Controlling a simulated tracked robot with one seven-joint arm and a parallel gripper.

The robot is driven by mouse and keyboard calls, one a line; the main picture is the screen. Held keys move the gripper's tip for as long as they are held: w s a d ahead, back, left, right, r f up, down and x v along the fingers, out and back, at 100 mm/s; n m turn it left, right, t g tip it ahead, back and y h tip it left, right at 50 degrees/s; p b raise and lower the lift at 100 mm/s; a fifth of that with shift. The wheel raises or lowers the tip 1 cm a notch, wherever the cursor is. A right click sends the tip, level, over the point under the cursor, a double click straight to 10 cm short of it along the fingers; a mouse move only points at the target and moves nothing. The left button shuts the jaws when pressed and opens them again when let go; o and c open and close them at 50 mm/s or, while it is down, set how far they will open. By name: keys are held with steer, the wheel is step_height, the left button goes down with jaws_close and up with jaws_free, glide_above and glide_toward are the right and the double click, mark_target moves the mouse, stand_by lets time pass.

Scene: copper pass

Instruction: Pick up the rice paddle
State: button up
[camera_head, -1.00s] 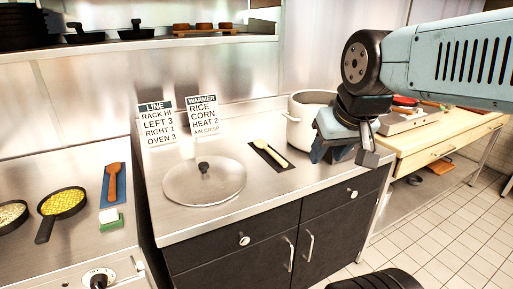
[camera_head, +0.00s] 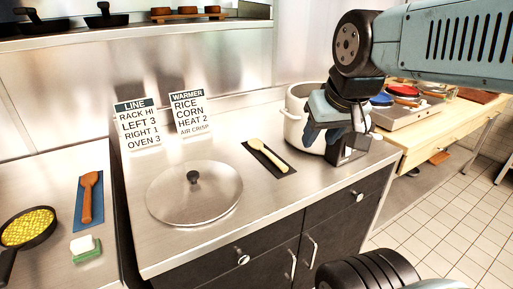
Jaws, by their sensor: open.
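The rice paddle (camera_head: 267,154) is pale cream and lies flat on a dark mat (camera_head: 285,170) on the steel counter, near the counter's middle. Its broad end points to the upper left. My gripper (camera_head: 334,148) is open and empty, up to the right of the paddle and apart from it. It overlaps the front of the white pot in the picture. The paddle is fully in view.
The white pot (camera_head: 296,125) stands right of the paddle. A round lid (camera_head: 170,200) with a dark knob lies to the left. Two signs (camera_head: 137,125) stand behind it. A wooden spoon (camera_head: 89,198) lies on a blue mat. Counter in front of the paddle is clear.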

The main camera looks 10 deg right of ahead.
steer(key=shift+d, duration=0.2)
steer(key=shift+o, duration=1)
steer(key=shift+w, duration=0.1)
steer(key=n+g, duration=0.3)
steer(key=g, duration=0.3)
glide_above(277, 159)
step_height(277, 159, down, 10)
steer(key=f, duration=0.8)
steer(key=shift+w+a+f, duration=0.2)
steer(key=shift+w+f, duration=0.2)
steer(key=shift+s+d+f, duration=0.1)
steer(key=shift+s+f, duration=0.05)
steer(key=shift+f, duration=1.15)
steer(key=shift+s+d+f, duration=0.1)
steer(key=shift+s+f, duration=0.05)
steer(key=shift+f, duration=1.15)
